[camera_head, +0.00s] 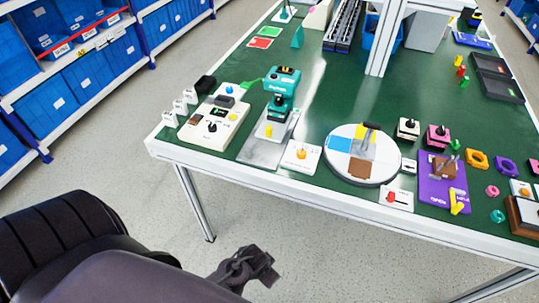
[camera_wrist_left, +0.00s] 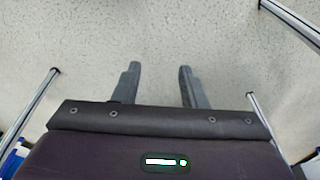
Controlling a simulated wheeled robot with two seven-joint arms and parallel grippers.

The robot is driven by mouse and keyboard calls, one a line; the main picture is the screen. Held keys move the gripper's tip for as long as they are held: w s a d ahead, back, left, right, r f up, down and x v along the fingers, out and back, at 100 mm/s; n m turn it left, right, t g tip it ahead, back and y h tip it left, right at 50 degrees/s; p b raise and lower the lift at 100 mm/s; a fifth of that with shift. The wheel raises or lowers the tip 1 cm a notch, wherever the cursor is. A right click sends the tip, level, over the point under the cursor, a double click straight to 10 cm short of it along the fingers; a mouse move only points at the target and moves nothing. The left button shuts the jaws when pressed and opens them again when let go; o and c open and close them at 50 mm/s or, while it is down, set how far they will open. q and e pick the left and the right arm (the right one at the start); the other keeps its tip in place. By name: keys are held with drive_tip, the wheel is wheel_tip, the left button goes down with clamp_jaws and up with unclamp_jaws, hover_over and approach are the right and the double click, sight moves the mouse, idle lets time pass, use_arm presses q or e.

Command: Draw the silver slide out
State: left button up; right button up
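Which part is the silver slide is not clear. A grey metallic plate (camera_head: 256,150) lies on the green table under the teal machine (camera_head: 283,90). A white panel with a red knob and a slot (camera_head: 397,199) lies at the table's front edge. My left gripper (camera_head: 262,266) is in front of the table, low over the floor and clear of everything. In the left wrist view its two fingers (camera_wrist_left: 157,78) are apart with only floor between them. My right gripper is not in view.
The white-rimmed table edge (camera_head: 290,189) and a table leg (camera_head: 196,205) stand beyond my left gripper. A white control box (camera_head: 213,120), a round turntable (camera_head: 345,170) and a purple board (camera_head: 443,190) occupy the front. Blue-bin shelves (camera_head: 75,75) are at left.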

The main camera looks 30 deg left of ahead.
sight(267, 131)
use_arm(q)
drive_tip(key=w+a+r+n+t, duration=0.1)
drive_tip(key=w+r, duration=0.2)
drive_tip(key=r, duration=0.8)
drive_tip(key=w+a+r+t, duration=0.1)
drive_tip(key=w+r+t, duration=0.15)
drive_tip(key=r, duration=0.95)
drive_tip(key=w+a+r+n+t+y, duration=0.1)
drive_tip(key=w+a+t, duration=0.1)
drive_tip(key=w+a, duration=0.3)
drive_tip(key=w+a+r+n+t+y, duration=0.1)
drive_tip(key=w+a+r+t, duration=0.1)
drive_tip(key=w+a, duration=0.3)
drive_tip(key=w+a+r+n+t+y, duration=0.1)
drive_tip(key=w+a+n+t, duration=0.1)
drive_tip(key=w+a, duration=0.3)
drive_tip(key=shift+w+a+r+t, duration=0.2)
drive_tip(key=shift+w+t, duration=0.1)
drive_tip(key=shift+w, duration=0.7)
drive_tip(key=shift+w+a+r+t, duration=0.15)
drive_tip(key=shift+w+t, duration=0.1)
drive_tip(key=shift+w, duration=0.75)
drive_tip(key=x, duration=0.7)
drive_tip(key=shift+w+d+p, duration=0.1)
drive_tip(key=shift+w+p, duration=0.05)
drive_tip(key=shift+p, duration=0.2)
clamp_jaws()
